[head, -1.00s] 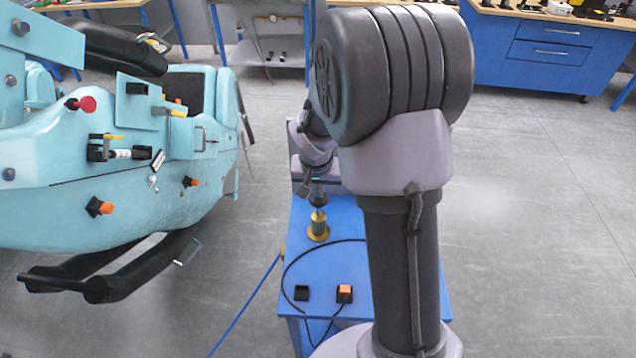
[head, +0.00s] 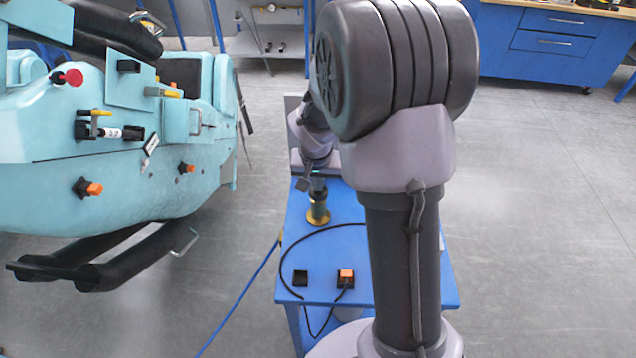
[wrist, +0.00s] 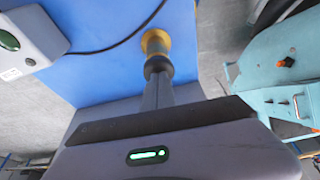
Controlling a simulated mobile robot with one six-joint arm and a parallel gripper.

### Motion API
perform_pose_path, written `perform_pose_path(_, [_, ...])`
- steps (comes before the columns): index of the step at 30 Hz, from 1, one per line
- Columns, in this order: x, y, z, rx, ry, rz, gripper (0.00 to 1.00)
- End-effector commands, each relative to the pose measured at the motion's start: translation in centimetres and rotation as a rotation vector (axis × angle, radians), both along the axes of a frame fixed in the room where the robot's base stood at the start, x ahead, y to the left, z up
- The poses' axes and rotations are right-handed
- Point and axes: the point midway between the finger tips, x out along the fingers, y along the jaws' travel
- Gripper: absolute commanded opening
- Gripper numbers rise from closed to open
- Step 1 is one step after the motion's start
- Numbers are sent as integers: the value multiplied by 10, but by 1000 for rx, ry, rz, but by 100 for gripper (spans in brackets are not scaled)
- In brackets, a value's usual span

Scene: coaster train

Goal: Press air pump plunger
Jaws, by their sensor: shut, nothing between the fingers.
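The air pump (head: 318,216) stands upright on the blue cart, with a brass base and a dark upper part. In the wrist view, the brass pump (wrist: 155,42) shows beyond my fingertips, with its dark plunger knob (wrist: 157,66) right at them. My gripper (wrist: 158,82) is shut and empty, pointing down at the knob. The tips appear to touch the knob's top. In the head view my gripper (head: 317,184) is small and above the pump, and the exact contact is hard to see.
The blue cart (head: 345,214) also carries a black hose, an orange button (head: 346,275) and a black socket (head: 300,278). A turquoise coaster car (head: 120,190) stands to the left. Blue workbenches (head: 545,45) are at the back. Grey floor is clear on the right.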

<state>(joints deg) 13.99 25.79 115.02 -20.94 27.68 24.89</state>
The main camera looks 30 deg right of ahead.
Motion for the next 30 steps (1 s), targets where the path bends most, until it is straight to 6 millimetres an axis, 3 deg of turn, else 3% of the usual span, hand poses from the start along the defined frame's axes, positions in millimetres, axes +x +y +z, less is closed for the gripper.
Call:
perform_pose_path(2, [-5, 1, -5, 6, 15, -4, 0])
perform_pose_path(5, [-3, 1, 4, 5, 15, -3, 0])
perform_pose_path(10, [5, 1, 47, 1, 2, 0, 0])
perform_pose_path(21, [-13, 13, 122, -1, -2, 1, 0])
perform_pose_path(30, [-18, 16, 137, 0, -1, 1, 0])
